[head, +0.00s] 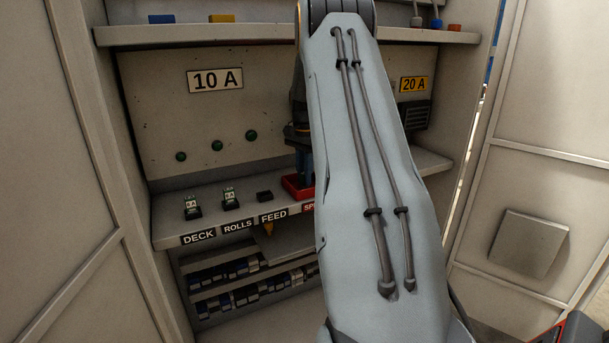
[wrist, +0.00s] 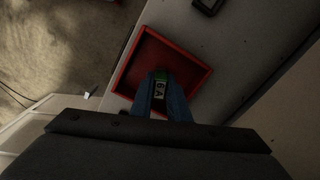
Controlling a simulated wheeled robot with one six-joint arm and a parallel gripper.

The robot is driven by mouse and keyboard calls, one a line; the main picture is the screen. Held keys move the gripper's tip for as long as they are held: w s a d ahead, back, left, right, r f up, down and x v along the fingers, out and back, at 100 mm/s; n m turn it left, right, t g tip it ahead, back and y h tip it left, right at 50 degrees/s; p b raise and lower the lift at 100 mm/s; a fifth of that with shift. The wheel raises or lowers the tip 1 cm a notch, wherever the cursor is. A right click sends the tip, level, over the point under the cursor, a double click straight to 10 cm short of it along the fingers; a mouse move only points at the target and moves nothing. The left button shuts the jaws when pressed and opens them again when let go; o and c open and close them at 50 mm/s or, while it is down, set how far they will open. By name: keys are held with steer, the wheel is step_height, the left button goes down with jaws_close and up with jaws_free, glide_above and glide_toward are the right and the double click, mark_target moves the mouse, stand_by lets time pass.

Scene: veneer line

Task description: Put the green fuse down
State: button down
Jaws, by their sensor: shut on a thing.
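In the wrist view my gripper (wrist: 161,84) is shut on the green fuse (wrist: 160,76), which shows a green end and a pale label reading "6 A". The gripper and fuse are over the red tray (wrist: 139,62). I cannot tell whether the fuse touches the tray floor. In the head view the red tray (head: 291,187) stands on the shelf, mostly behind my arm. My gripper (head: 305,178) comes down at the tray there, and the fuse is hidden.
Two fuses stand in holders above the DECK label (head: 199,237) and ROLLS label (head: 238,227). The FEED holder (head: 264,196) looks empty. An upper shelf (head: 250,35) crosses above. Cabinet sides (head: 85,110) close in the left. The wrist view shows bare shelf right of the tray.

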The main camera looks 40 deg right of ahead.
steer(key=shift+f, duration=0.15)
steer(key=c, duration=1.7)
jaws_free()
step_height(320, 180, up, 8)
steer(key=shift+f+b, duration=0.1)
steer(key=shift+b, duration=0.75)
steer(key=s+a+f+n, duration=0.2)
steer(key=a+n, duration=0.3)
steer(key=a, duration=1)
steer(key=s+a+f+n, duration=0.3)
steer(key=s+a, duration=0.5)
steer(key=s+a+f+n, duration=0.3)
steer(key=s+a+n, duration=0.1)
steer(key=s+a, duration=0.4)
steer(key=s+a+f+n, duration=0.3)
steer(key=s+a+n, duration=0.1)
steer(key=s+a, duration=0.4)
steer(key=shift+s+a, duration=0.1)
steer(key=shift+a, duration=0.05)
